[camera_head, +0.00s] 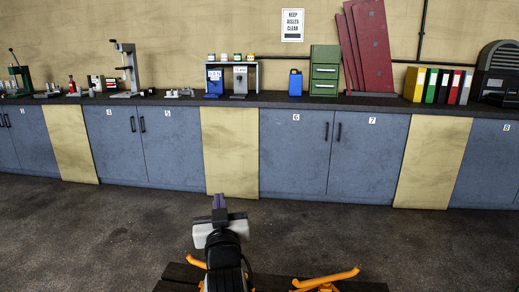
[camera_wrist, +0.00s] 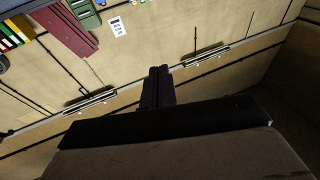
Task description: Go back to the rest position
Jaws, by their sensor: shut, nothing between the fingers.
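My gripper (camera_head: 219,202) is raised in front of me at the lower middle of the head view, over the open floor and well short of the counter. Its dark purple fingers are together with nothing between them. In the wrist view the fingers (camera_wrist: 157,88) show side by side and closed, pointing toward the wall. No trolley jack can be made out for certain; orange bars (camera_head: 326,280) show at the bottom of the head view, by a dark slatted surface (camera_head: 362,287).
A long dark counter (camera_head: 400,104) over blue-grey cabinets (camera_head: 292,150) runs along the back wall. On it stand a blue canister (camera_head: 295,83), a green drawer unit (camera_head: 324,72), red panels (camera_head: 372,45) and coloured binders (camera_head: 430,85). The floor (camera_head: 120,225) before the cabinets is clear.

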